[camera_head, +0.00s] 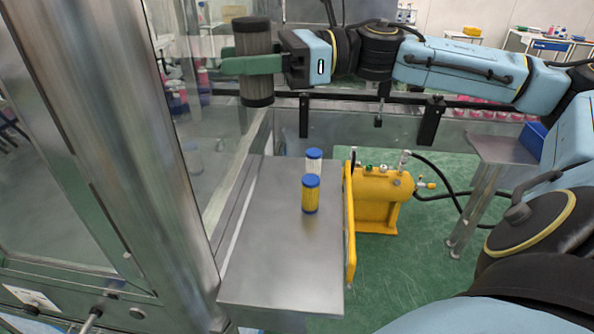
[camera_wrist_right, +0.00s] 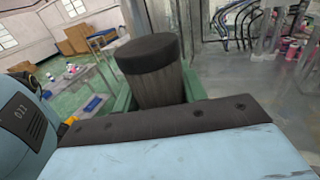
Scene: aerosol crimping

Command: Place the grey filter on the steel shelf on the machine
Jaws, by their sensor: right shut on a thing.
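The grey filter (camera_head: 254,40) is a pleated cylinder with dark end caps. My right gripper (camera_head: 252,64) is shut around its middle with green fingers. The filter is upright or nearly so, raised beyond the far end of the steel shelf. In the right wrist view the filter (camera_wrist_right: 152,70) stands between the green fingers (camera_wrist_right: 155,105), its dark top cap showing. The steel shelf (camera_head: 280,260) is a flat plate beside the machine's steel post (camera_head: 105,130). My left gripper does not show.
A yellow filter with blue caps (camera_head: 310,195) stands on the shelf, with a white, blue-capped filter (camera_head: 313,160) behind it. The front part of the shelf is bare. A yellow tank (camera_head: 375,195) with hoses stands right of the shelf. A dark rail (camera_head: 400,103) runs behind.

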